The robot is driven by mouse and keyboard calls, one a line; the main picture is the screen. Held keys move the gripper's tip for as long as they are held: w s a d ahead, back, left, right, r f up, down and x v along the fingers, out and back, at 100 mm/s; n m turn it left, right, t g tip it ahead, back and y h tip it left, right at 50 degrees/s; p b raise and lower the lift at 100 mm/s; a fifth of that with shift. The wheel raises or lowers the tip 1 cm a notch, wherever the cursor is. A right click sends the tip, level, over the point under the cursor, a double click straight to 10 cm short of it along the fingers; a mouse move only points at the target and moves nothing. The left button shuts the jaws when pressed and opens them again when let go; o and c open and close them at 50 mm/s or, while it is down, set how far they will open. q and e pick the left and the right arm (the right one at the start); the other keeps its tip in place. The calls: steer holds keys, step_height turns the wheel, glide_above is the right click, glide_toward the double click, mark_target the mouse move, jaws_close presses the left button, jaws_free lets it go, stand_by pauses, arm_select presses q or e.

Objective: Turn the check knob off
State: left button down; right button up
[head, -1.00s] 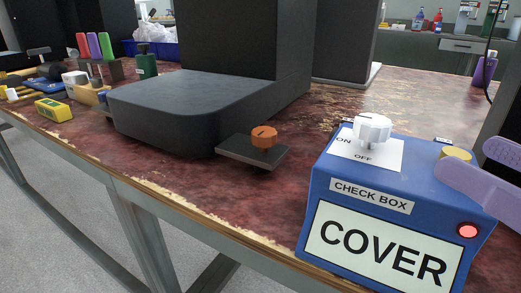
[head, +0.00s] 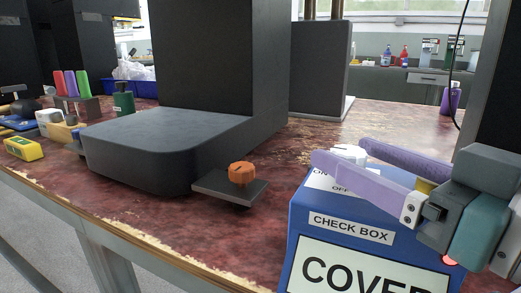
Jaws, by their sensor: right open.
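The blue check box (head: 312,222) stands at the lower right of the head view, with a "CHECK BOX" label and a large "COVER" sign on its front. Its white check knob (head: 348,153) sits on top by a white ON/OFF plate (head: 326,183). My right gripper (head: 340,170) comes in from the right with its two purple fingers apart, over the top of the box. The fingers hide much of the knob and plate, so I cannot tell the pointer's direction or whether they touch the knob. My left gripper is out of view.
An orange knob (head: 241,173) sits on a dark bracket left of the box, beside a large dark machine base (head: 165,150). A yellow knob (head: 426,186) shows behind my fingers. A red lamp (head: 449,261) is partly hidden. Tools and a yellow block (head: 24,149) lie far left.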

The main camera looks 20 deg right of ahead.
steer(key=shift+c, duration=0.3)
jaws_close()
stand_by(0.4)
